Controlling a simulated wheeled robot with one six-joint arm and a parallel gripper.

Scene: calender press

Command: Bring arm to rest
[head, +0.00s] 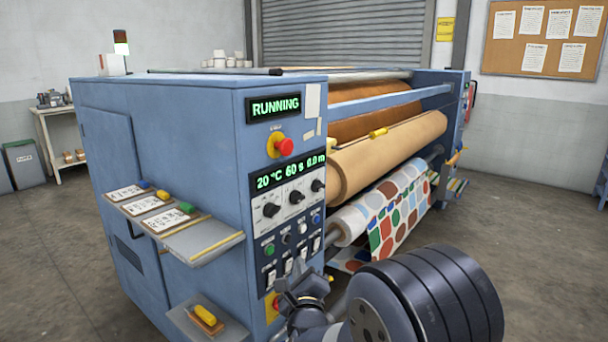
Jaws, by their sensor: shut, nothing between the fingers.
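My arm shows at the bottom of the head view, with a large dark, round joint in front of the press. My gripper (303,283) is to the left of that joint, small and dark, in front of the lower part of the control panel. It is shut and holds nothing. I cannot tell whether it touches the panel. The blue calender press (205,130) stands behind the arm. Its display (275,107) reads RUNNING, and a second display (290,172) reads 20 °C, 60 s and 0.0 m.
A red emergency button (285,147) sticks out of the panel. A side shelf (203,240) holds cards and coloured blocks, and a lower shelf (232,330) holds a yellow-handled brush (206,318). Patterned fabric (400,208) hangs from the rollers. The floor (535,215) at right is clear.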

